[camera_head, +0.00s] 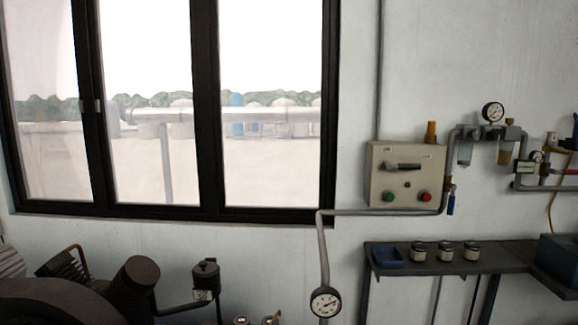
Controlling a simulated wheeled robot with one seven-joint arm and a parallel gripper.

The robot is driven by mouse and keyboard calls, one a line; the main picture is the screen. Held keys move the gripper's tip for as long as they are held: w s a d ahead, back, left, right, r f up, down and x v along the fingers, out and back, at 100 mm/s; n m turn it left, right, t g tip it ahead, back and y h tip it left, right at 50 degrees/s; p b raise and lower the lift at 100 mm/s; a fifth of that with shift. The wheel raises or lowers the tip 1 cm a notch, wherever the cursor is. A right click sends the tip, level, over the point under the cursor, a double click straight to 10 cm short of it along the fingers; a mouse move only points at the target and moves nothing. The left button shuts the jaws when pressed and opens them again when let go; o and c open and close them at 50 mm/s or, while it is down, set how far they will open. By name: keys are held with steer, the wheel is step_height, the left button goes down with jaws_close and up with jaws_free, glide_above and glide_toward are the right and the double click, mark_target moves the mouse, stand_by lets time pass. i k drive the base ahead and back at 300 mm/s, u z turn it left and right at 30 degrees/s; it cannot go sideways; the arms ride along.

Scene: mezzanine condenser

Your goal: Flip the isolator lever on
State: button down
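The isolator lever (404,167) is a dark handle on the upper front of a beige wall-mounted control box (379,161). The lever lies roughly horizontal. Below it are a green button (389,197), a small dark knob (407,184) and a red button (425,196). The small labels near the lever are too small to read. My gripper is not in view.
A dark shelf (500,255) below the box holds a blue tray (388,257) and several small jars. A pipe with a pressure gauge (325,301) stands left of the shelf. Compressor machinery (134,285) fills the lower left. Filter bowls and a gauge (492,111) hang right.

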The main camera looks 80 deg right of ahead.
mark_target(400, 166)
steer(key=z, duration=3.5)
steer(key=k, duration=0.6)
steer(key=z, duration=0.4)
steer(key=i, duration=1.6)
steer(key=u, duration=0.65)
